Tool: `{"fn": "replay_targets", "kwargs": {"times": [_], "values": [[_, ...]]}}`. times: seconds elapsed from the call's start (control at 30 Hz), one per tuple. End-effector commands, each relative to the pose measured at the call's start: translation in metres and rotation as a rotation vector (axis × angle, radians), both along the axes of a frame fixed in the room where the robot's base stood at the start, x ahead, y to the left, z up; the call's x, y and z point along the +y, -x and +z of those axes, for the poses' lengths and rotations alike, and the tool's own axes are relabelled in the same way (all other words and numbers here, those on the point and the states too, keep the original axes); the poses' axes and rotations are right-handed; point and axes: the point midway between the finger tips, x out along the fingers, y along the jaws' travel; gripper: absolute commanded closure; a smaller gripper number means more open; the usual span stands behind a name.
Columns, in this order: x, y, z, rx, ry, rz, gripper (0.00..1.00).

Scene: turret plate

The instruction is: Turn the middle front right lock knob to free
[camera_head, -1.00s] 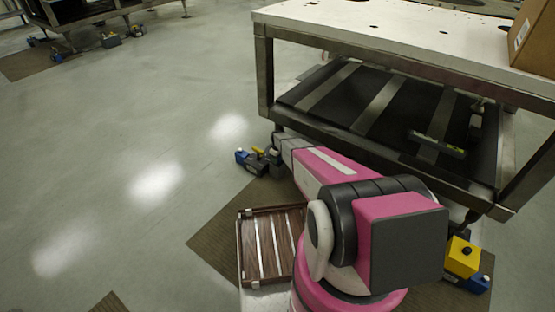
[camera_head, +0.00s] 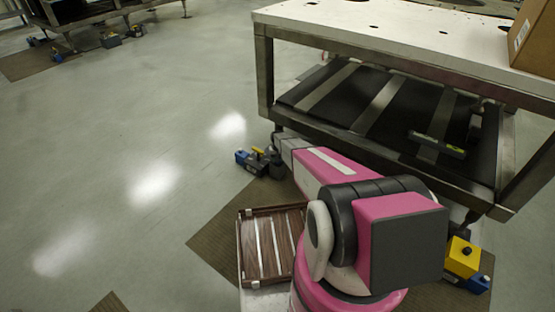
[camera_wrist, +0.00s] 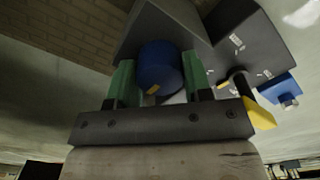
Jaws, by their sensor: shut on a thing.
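In the wrist view my gripper (camera_wrist: 158,80) has its green-padded fingers on either side of a round blue knob (camera_wrist: 160,62) and is shut on it. A small yellow mark (camera_wrist: 153,89) shows at the knob's near lower edge. The knob sits at a dark grey housing (camera_wrist: 245,50), with white labels on the housing's side. In the head view a lock unit with blue and yellow parts (camera_head: 247,160) stands on the floor by the table's near left leg. My arm hides the gripper in that view, and the wrist view does not make the free marking readable.
A yellow-handled lever (camera_wrist: 258,113) and a blue block (camera_wrist: 280,88) sit right of the knob. A steel table (camera_head: 262,70) stands over the area. A yellow box with a black knob (camera_head: 463,258) is at lower right. Open floor (camera_head: 130,130) lies left.

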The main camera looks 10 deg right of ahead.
Motion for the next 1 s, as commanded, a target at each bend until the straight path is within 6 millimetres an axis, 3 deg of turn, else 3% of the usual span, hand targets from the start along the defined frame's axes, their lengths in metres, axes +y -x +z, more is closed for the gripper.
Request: {"fn": "replay_targets", "kwargs": {"times": [0.6,1.0], "values": [[0.0000,0.0002,0.0003,0.000,-0.001,-0.562,0.78],[0.0000,0.0002,0.0003,0.000,-0.001,-0.770,0.78]]}}
